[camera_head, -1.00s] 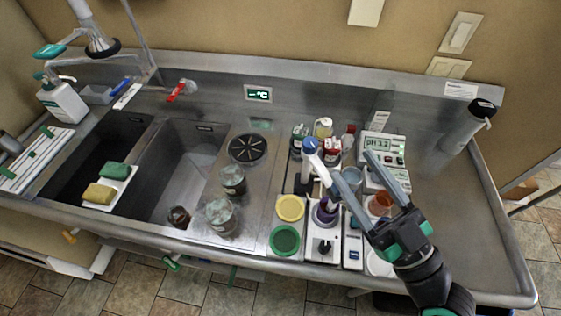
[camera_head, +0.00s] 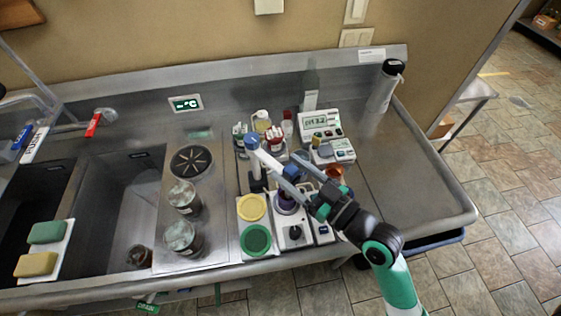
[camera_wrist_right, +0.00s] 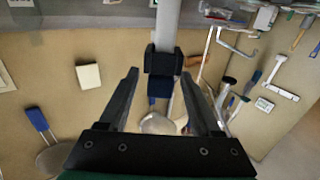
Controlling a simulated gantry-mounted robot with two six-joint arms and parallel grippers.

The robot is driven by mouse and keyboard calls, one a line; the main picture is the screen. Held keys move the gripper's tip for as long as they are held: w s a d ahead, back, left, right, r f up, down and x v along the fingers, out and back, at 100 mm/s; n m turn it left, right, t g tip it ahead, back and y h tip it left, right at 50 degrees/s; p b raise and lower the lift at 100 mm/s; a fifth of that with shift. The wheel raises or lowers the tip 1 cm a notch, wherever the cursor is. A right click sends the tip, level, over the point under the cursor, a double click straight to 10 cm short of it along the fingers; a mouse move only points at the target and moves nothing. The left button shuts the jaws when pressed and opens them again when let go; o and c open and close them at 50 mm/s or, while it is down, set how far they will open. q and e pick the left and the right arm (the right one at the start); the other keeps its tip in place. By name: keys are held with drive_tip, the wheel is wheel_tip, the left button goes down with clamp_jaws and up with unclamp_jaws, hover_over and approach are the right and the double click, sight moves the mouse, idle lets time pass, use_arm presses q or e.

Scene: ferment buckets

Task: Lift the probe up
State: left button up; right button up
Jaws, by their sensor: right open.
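My right gripper (camera_head: 277,158) reaches in from the lower right over the small bench equipment, its two long fingers spread apart. In the right wrist view, the open fingers (camera_wrist_right: 160,73) stand on either side of a dark blue block (camera_wrist_right: 163,60) on a grey shaft, which looks like the probe; contact cannot be told. In the head view, a blue piece (camera_head: 291,170) shows between the fingers, above the cup of purple liquid (camera_head: 286,204) on the white stirrer (camera_head: 295,233). The probe's lower end is hidden. My left gripper is out of view.
A pH meter (camera_head: 320,125) stands behind to the right. A blue-topped white upright (camera_head: 252,143) is beside the left fingertip. Yellow (camera_head: 252,207) and green (camera_head: 256,240) lids lie left of the stirrer. Jars (camera_head: 183,196) stand further left.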

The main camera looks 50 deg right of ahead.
drive_tip(key=w, duration=0.3)
drive_tip(key=shift+w, duration=0.15)
clamp_jaws()
drive_tip(key=shift+r, duration=0.1)
idle(1.2)
